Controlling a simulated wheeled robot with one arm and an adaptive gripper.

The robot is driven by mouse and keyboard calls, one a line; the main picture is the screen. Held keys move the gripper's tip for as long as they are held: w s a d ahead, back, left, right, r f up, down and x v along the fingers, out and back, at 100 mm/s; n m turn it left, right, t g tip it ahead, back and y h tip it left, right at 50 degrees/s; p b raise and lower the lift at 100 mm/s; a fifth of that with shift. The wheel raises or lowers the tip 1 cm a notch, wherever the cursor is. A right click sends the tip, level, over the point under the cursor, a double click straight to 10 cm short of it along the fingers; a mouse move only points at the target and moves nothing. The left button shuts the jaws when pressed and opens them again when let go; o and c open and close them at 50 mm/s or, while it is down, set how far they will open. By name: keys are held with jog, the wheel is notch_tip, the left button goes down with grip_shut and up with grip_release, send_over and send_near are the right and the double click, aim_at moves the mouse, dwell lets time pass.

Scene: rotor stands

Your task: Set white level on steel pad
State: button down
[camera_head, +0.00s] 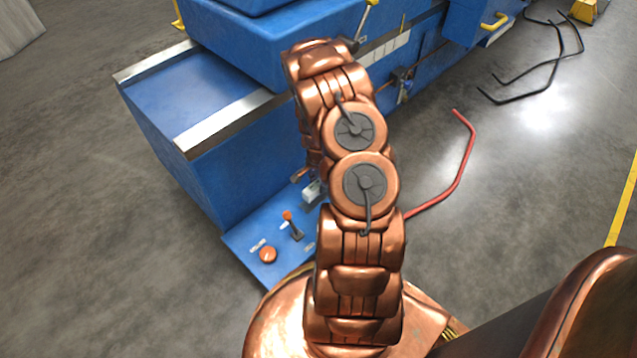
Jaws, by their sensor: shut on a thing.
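My copper arm rises through the middle of the head view and blocks what lies behind it. I cannot identify the white level. A small pale piece (312,191) shows at the left edge of my arm, above the control panel, but I cannot tell what it is. Two bright steel strips lie along the top of the blue machine: a far left one (152,62) and a nearer one (222,122). I cannot tell whether either is the steel pad. Both look bare where they show.
The blue machine (180,160) fills the upper middle. Its low control panel (245,252) carries a red button (268,255) and an orange-topped lever (292,224). A red bent bar (464,165) and black bars (530,92) are at the right. Grey floor is open at left.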

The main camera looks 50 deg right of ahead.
jog(key=shift+f+b, duration=0.5)
jog(key=shift+f, duration=1.5)
dwell(2.2)
jog(key=c, duration=0.7)
grip_release()
jog(key=shift+r, duration=0.1)
jog(key=shift+r+p, duration=2.25)
jog(key=shift+r, duration=4.15)
